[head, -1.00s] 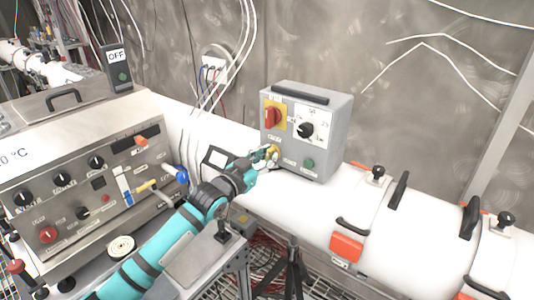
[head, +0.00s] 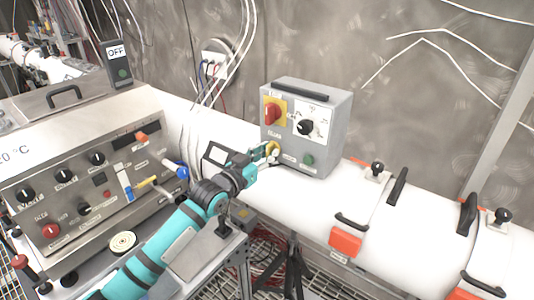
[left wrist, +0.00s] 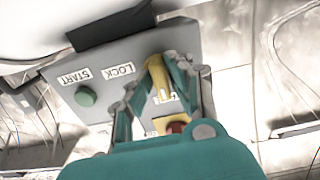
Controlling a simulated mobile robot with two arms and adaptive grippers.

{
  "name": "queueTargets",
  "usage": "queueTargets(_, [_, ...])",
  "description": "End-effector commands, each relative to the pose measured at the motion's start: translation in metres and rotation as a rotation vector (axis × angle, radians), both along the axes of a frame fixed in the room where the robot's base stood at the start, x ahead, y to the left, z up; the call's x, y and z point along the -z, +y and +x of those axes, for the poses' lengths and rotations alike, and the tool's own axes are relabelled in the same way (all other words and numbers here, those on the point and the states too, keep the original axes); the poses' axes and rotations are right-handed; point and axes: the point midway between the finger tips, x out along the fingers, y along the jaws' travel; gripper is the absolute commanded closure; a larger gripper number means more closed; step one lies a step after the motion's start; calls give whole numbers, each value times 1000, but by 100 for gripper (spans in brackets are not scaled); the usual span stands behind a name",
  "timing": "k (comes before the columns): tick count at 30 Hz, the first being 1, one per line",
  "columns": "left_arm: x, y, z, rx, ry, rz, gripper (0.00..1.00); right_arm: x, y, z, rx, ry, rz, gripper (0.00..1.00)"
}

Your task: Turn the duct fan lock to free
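The grey control box (head: 335,125) stands on the white duct. Its yellow lock knob (head: 272,148) is low on the front face, partly hidden by my left gripper (head: 264,154). In the left wrist view the box face appears upside down, and the yellow knob (left wrist: 157,76) is between the two fingers of my left gripper (left wrist: 162,62). The fingers are closed in around it and seem to touch it. A LOCK label (left wrist: 118,70) is beside the knob. The knob's exact setting cannot be read. My right gripper is in neither view.
The box also bears a red switch (head: 272,112) on a yellow plate, a black dial (head: 305,127) and a green START button (head: 308,159). A steel control panel (head: 85,190) is at left. The white duct (head: 300,205) carries orange-tabbed clamps at right.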

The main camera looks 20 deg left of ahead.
Motion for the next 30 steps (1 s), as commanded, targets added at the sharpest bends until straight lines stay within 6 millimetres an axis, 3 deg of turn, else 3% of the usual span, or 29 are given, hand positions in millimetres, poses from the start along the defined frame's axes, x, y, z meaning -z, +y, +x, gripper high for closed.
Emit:
queueTargets(1, [0,0,0,0,1,0,73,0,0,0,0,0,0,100])
queueTargets(3, [0,0,0,0,0,1,64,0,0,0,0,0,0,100])
queueTargets(14, [0,3,-6,-1,-2,2,63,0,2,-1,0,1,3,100])
queueTargets(30, [1,36,-99,-1,1,3,63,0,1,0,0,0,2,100])
